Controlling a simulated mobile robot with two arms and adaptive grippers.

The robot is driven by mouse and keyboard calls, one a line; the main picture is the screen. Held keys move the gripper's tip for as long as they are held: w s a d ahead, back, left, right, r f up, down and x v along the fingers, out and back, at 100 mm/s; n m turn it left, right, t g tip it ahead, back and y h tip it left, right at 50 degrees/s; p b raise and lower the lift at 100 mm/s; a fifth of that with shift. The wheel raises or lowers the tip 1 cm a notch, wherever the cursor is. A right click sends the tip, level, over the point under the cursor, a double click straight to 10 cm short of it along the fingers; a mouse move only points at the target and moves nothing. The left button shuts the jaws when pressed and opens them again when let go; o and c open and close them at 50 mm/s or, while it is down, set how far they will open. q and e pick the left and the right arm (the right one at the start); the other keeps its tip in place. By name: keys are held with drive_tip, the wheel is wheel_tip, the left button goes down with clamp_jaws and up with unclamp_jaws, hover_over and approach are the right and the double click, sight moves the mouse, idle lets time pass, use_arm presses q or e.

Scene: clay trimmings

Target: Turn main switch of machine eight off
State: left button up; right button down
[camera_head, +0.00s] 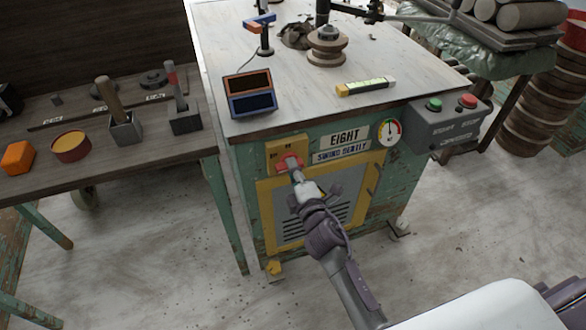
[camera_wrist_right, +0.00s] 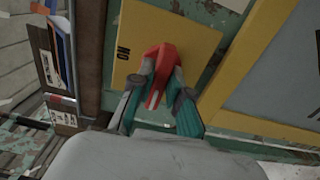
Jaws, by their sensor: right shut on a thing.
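The machine with the "EIGHT" plate (camera_head: 345,137) is a green, worn cabinet with a pale top. Its main switch is a red handle (camera_head: 287,163) on a yellow plate (camera_head: 273,149) at the upper left of the front. In the wrist view the red handle (camera_wrist_right: 160,62) stands out from the yellow plate (camera_wrist_right: 200,38), with "ON" printed to its left. My right gripper (camera_head: 294,173) is shut on the red handle; its fingers (camera_wrist_right: 158,88) lie on both sides of it. Part of the handle is hidden by the fingers. My left gripper is not in view.
A grey box with green and red buttons (camera_head: 446,120) is on the machine's right side, near a round gauge (camera_head: 388,132). A wooden bench (camera_head: 60,175) with tools stands at the left. The floor (camera_head: 180,285) in front is clear.

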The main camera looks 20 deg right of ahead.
drive_tip(key=c, duration=1.1)
unclamp_jaws()
drive_tip(key=s, duration=1.2)
drive_tip(key=shift+d, duration=0.2)
